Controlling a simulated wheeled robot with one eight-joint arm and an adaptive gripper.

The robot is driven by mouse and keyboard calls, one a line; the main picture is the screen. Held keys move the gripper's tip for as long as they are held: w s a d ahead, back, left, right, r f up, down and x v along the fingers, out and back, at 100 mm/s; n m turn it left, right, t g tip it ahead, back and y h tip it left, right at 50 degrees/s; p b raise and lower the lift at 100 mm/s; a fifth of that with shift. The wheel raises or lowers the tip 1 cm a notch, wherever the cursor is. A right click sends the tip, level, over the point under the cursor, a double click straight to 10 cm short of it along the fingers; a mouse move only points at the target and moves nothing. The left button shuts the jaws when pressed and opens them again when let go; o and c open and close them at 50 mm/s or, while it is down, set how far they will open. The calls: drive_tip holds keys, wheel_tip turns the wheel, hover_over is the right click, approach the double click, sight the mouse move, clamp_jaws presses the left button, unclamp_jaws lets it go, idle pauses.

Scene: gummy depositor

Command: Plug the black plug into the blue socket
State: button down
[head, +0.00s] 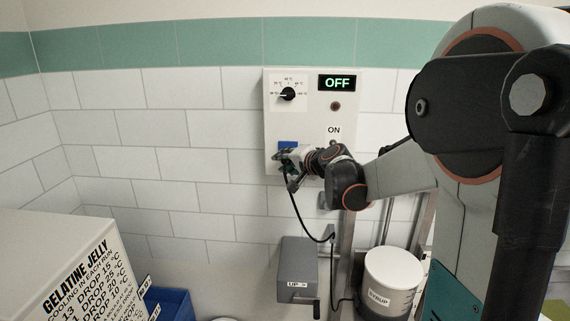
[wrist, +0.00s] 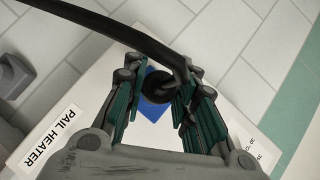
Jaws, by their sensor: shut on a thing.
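The blue socket (head: 288,144) is on the lower left of the white control panel, partly hidden by my gripper. It also shows in the wrist view as a blue patch (wrist: 124,103) behind the fingers. My gripper (head: 284,163) is right at the socket, with its fingers closed around the black plug (wrist: 158,87). The plug is dark and round, and lies over the blue patch in the wrist view. A black cable (wrist: 110,27) runs from the plug across the top of that view. I cannot tell whether the plug is in the socket or just in front of it.
The panel (head: 305,112) has a dial (head: 288,94), a display reading OFF (head: 337,83) and an ON label. Below are a grey box (head: 297,268) marked UP and a white-lidded syrup pail (head: 393,267). A large lettered box (head: 50,265) stands at the lower left. The cable hangs below my gripper.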

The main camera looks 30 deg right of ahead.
sight(288, 161)
drive_tip(key=c, duration=1.2)
unclamp_jaws()
drive_tip(key=shift+v, duration=3.75)
